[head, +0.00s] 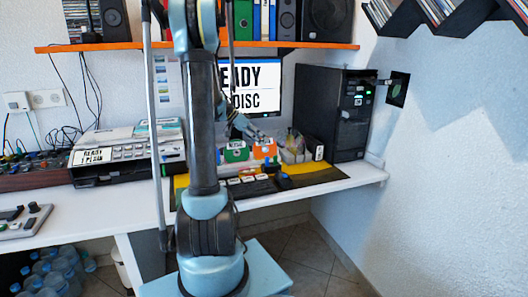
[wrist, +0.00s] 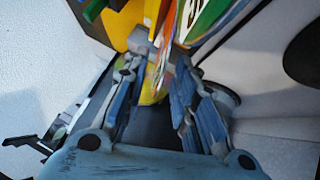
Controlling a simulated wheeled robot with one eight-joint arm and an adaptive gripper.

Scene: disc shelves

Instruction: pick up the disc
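In the wrist view, my gripper (wrist: 156,78) has its two blue-grey fingers apart. A thin, rounded, multicoloured edge that looks like a disc (wrist: 166,58) stands just past the fingertips, nearly edge-on. I cannot tell whether it reaches between them. A larger green and white piece (wrist: 205,18) is beside it, cut off by the top edge. A yellow surface (wrist: 152,92) shows behind the fingers. In the head view, my gripper (head: 268,138) is small, above the desk near the monitor, partly hidden by my arm. No disc can be made out clearly there.
The white desk (head: 345,183) holds a black computer tower (head: 335,115), a monitor (head: 262,88), a yellow mat (head: 318,178) with a keyboard, and a printer-like device (head: 120,160) on the left. An orange shelf (head: 120,46) runs above. A black rack (head: 445,18) hangs upper right.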

